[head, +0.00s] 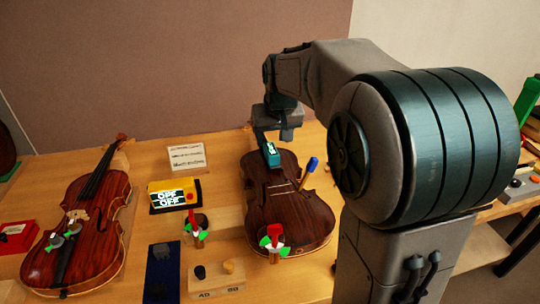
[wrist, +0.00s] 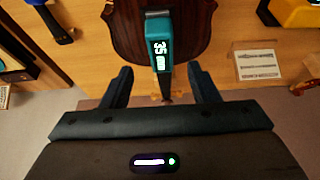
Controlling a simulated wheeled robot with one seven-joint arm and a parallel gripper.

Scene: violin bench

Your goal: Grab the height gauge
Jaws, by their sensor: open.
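The height gauge is a teal block with a lit display. It sits on the upper end of the right-hand violin's body in the head view (head: 270,154). In the wrist view the height gauge (wrist: 159,45) reads 35 and stands in line with the gap between my fingers. My gripper (head: 273,137) is open and empty, just above and behind the gauge. In the wrist view my gripper's fingers (wrist: 159,70) are spread wide on either side of the gauge's lower end; I cannot tell how far below them it is.
The right violin (head: 305,218) lies on the wooden bench (head: 225,160), with a blue-handled tool (head: 309,168) beside the gauge. A yellow box (head: 172,193), a card (head: 186,156) and red-and-green clamps (head: 272,240) are nearby. Another violin (head: 90,220) lies at left.

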